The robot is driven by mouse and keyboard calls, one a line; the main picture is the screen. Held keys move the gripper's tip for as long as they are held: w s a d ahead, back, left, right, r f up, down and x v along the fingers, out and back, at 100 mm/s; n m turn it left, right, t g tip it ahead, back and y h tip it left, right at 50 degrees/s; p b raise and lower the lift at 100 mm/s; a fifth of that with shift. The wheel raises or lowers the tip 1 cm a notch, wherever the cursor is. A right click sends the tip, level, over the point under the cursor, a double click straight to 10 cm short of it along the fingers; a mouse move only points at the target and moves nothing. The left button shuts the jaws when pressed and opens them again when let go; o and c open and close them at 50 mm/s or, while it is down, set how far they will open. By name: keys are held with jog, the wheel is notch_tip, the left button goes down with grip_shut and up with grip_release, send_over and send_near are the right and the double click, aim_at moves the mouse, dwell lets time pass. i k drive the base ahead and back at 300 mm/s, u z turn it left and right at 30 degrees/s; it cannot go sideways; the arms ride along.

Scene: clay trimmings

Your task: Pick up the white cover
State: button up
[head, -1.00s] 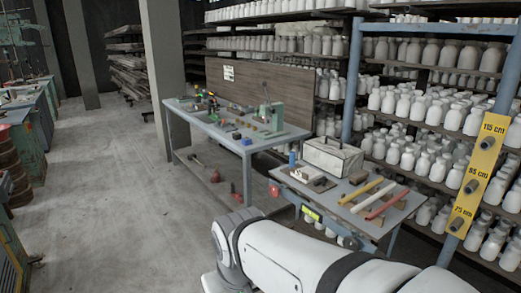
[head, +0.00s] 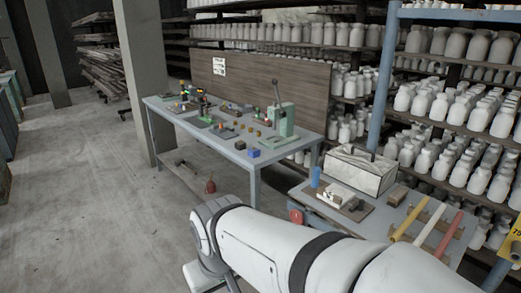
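On the near grey table at the right stands a white box-shaped piece with grey streaks (head: 358,171), with a dark bar or handle on top. In front of it a smaller white block (head: 335,195) sits on a brown board. I cannot tell for sure which of these is the white cover. My white arm crosses the bottom of the view, and its fingers do not show. Nothing of mine is seen touching either white piece.
The near table (head: 395,215) also holds a blue cylinder (head: 315,176) and yellow and red bars. A longer workbench (head: 240,155) with a green press (head: 282,120) stands behind. Shelves of white jars (head: 455,105) line the right. Open concrete floor (head: 90,200) lies left.

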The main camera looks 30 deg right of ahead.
aim_at(359, 168)
jog(key=u, duration=0.05)
jog(key=i, duration=2.55)
jog(key=z, duration=3.6)
jog(key=i, duration=1)
jog(key=u, duration=0.05)
